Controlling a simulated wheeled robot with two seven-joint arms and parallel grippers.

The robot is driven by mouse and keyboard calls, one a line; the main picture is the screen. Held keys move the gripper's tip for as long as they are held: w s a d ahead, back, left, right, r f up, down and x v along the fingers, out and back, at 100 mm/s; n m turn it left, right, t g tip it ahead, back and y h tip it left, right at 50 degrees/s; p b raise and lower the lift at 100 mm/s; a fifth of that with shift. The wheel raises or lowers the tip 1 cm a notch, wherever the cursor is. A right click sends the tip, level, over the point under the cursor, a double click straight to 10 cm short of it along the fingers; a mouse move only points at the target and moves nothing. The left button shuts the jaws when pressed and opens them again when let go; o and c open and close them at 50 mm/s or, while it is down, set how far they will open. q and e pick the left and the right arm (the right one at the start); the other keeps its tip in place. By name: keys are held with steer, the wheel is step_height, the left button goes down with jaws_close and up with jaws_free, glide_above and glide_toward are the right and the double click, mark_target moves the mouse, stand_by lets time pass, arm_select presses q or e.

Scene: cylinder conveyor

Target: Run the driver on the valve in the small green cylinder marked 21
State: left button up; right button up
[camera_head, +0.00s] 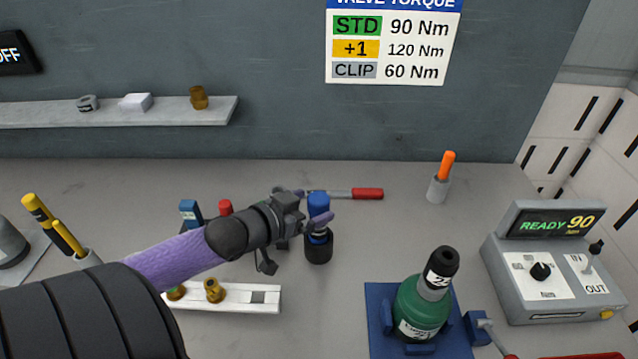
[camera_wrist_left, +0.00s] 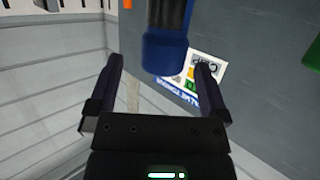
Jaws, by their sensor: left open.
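The small green cylinder (camera_head: 418,306) stands upright in a blue fixture (camera_head: 378,340) at the lower right. Its dark top carries a white tag on which I can read a 2; the rest of the mark is turned away. A blue and black tool (camera_head: 318,240), which looks like the driver, stands upright in a black holder left of the cylinder. My left gripper (camera_head: 312,206) is open at the tool's blue upper part, with a finger on either side. The left wrist view shows the blue part (camera_wrist_left: 165,52) between the open fingers (camera_wrist_left: 162,88); contact cannot be told. My right gripper is out of view.
A grey control box (camera_head: 545,270) reading READY 90 stands at the right. A red-handled tool (camera_head: 366,193) lies behind my left gripper. An orange-handled tool (camera_head: 447,166) stands in a cup. A white rack (camera_head: 235,298) with brass fittings is below my arm. A sign (camera_head: 393,48) lists torques.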

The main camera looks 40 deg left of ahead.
mark_target(325, 197)
arm_select(q)
steer(key=b+x, duration=0.1)
steer(key=x, duration=0.3)
steer(key=shift+w+r+b, duration=0.1)
steer(key=shift+w+b, duration=0.2)
steer(key=shift+w, duration=0.15)
steer(key=shift+s, duration=0.1)
jaws_close()
stand_by(0.8)
